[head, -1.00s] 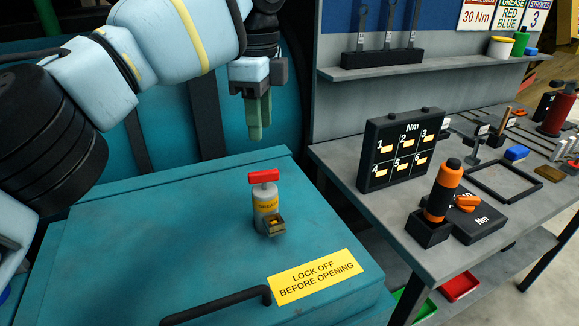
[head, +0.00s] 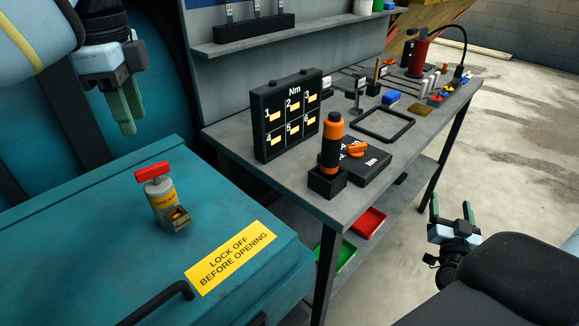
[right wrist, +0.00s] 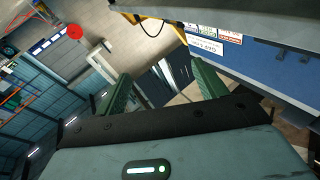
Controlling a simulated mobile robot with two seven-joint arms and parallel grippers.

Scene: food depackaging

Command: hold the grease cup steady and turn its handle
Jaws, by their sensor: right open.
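The grease cup (head: 164,202) stands upright on the teal machine lid, a grey cylinder with a yellow label. Its red T-shaped handle (head: 153,171) is on top, and a small brass-coloured block (head: 178,216) sits at its front foot. My left gripper (head: 128,118) hangs fingers down above and behind the cup, apart from it; the gap between its green fingers is not clear. My right gripper (head: 451,210) is at the lower right beyond the bench, far from the cup, open and empty. Its spread green fingers also show in the right wrist view (right wrist: 160,85).
A yellow lock-off label (head: 231,257) and a black bar handle (head: 160,303) are on the teal lid (head: 70,240). A grey workbench (head: 300,190) right of it carries a numbered Nm box (head: 287,115), an orange-black tool (head: 331,145) and small parts.

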